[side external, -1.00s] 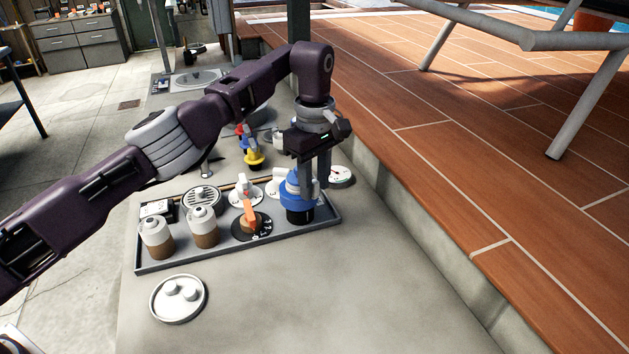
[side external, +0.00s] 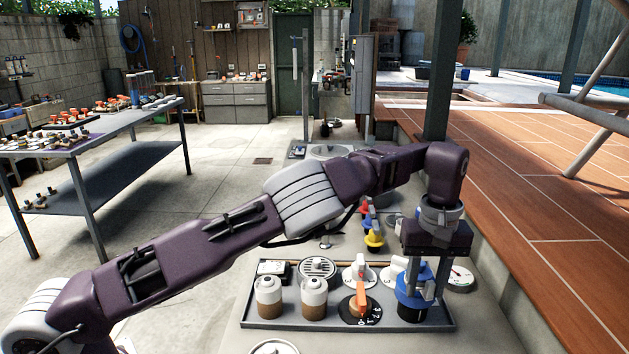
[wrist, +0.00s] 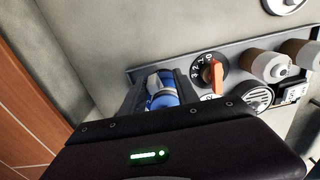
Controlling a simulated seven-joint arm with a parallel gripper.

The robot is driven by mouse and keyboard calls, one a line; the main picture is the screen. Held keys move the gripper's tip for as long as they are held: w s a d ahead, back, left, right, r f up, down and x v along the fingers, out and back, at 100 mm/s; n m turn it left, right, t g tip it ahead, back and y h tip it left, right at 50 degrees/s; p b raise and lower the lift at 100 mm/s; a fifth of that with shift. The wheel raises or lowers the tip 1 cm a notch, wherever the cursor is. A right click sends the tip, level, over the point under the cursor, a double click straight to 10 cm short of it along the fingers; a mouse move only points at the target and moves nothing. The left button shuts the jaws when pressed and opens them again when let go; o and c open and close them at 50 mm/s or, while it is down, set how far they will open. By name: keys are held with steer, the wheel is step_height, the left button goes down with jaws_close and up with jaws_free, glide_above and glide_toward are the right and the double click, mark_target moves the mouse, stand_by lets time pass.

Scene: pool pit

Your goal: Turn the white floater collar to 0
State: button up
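My gripper (side external: 422,290) points down at a blue round fitting (side external: 411,309) with a dark base, at the right end of a grey tray (side external: 330,322). In the wrist view the fingers (wrist: 160,98) stand on either side of the blue fitting (wrist: 163,100), which has a pale grey-white part. Whether they press on it is unclear. White-topped brown jars (side external: 268,293) (side external: 314,291) stand at the tray's left. A white knob on a white dial (side external: 360,272) stands behind an orange-handled black dial (side external: 360,307). I cannot tell which part is the white floater collar.
The tray also holds a round slotted drain cover (side external: 317,267). Blue, red and yellow fittings (side external: 373,236) stand behind it. A white gauge (side external: 460,277) lies to the right. A raised tiled deck (side external: 540,240) borders the right side. A white dish (side external: 274,347) lies in front.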

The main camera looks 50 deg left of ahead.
steer(key=s+a+r+m+t+h, duration=0.1)
steer(key=a+r, duration=0.3)
steer(key=r, duration=0.4)
steer(key=s+a+r+m+h, duration=0.1)
steer(key=a+r, duration=0.3)
steer(key=r, duration=0.3)
steer(key=s+a+r+m, duration=0.2)
steer(key=s+a+r, duration=0.1)
steer(key=s, duration=0.3)
steer(key=s+a+r+m+t, duration=0.1)
steer(key=s+a+r+m, duration=0.1)
steer(key=s, duration=0.5)
steer(key=shift+s+a+r+m+h, duration=0.2)
steer(key=shift+a+r+m+h, duration=0.1)
steer(key=shift+a+r+h, duration=0.2)
steer(key=shift+w, duration=0.15)
